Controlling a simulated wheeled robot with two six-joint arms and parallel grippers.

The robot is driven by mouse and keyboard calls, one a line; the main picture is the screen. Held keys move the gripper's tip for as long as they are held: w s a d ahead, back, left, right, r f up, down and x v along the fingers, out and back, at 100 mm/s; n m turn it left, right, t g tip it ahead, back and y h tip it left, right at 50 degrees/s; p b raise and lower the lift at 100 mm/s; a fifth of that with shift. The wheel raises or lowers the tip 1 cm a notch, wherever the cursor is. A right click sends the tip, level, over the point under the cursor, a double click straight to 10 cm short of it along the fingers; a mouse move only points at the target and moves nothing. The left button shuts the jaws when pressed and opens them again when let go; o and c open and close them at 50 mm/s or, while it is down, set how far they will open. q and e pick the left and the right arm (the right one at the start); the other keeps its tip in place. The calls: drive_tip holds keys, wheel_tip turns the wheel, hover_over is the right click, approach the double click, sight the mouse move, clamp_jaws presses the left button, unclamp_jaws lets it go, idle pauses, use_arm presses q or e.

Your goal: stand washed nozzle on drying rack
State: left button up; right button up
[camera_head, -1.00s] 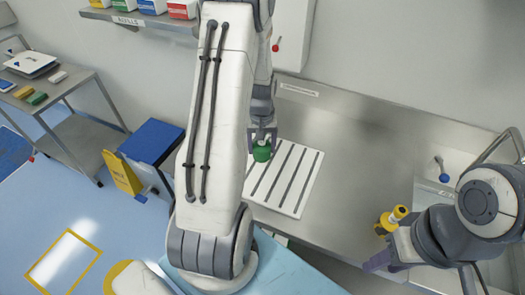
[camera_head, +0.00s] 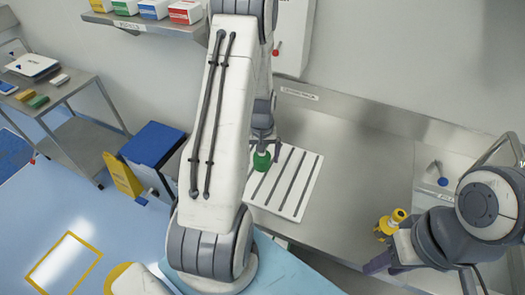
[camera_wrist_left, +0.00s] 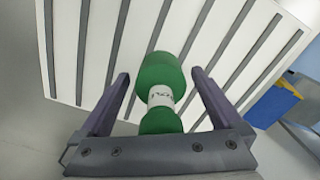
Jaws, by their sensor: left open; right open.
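A green nozzle (camera_head: 262,161) with a pale lettered band stands at the upper left part of the white slatted drying rack (camera_head: 312,190). My left gripper (camera_head: 264,147) is open around it. In the left wrist view the nozzle (camera_wrist_left: 160,75) lies between the spread fingers (camera_wrist_left: 158,95), with a gap on each side, and the rack (camera_wrist_left: 65,55) is behind it. Whether its base rests fully on the rack is hard to tell. A yellow nozzle-like piece (camera_head: 391,222) is at my right gripper (camera_head: 383,250), which is open; whether they touch is unclear.
The rack lies on a steel counter (camera_head: 360,170) with a raised back edge. A sink area with a blue-knobbed tap (camera_head: 442,181) is at right. A blue-lidded bin (camera_head: 152,143), a yellow floor sign (camera_head: 124,178) and a steel cart (camera_head: 75,80) stand at left.

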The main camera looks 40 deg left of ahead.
use_arm(q)
drive_tip(key=shift+r, duration=0.45)
wheel_tip(320, 180, up, 11)
drive_tip(key=b, duration=0.3)
drive_tip(key=shift+r, duration=0.15)
drive_tip(key=s+d+r+m, duration=0.2)
drive_tip(key=d+m, duration=0.2)
drive_tip(key=d, duration=0.6)
drive_tip(key=s+d+r+m, duration=0.3)
drive_tip(key=d+m, duration=0.1)
drive_tip(key=d, duration=0.7)
drive_tip(key=s+d+r+m+h, duration=0.1)
drive_tip(key=s+d+m, duration=0.6)
drive_tip(key=s, duration=0.7)
drive_tip(key=d, duration=0.2)
drive_tip(key=shift+s+d+m, duration=0.3)
drive_tip(key=shift+d, duration=0.05)
drive_tip(key=shift+r, duration=0.1)
drive_tip(key=shift+w+f+b, duration=0.1)
drive_tip(key=shift+f+b, duration=0.6)
drive_tip(key=shift+f, duration=0.05)
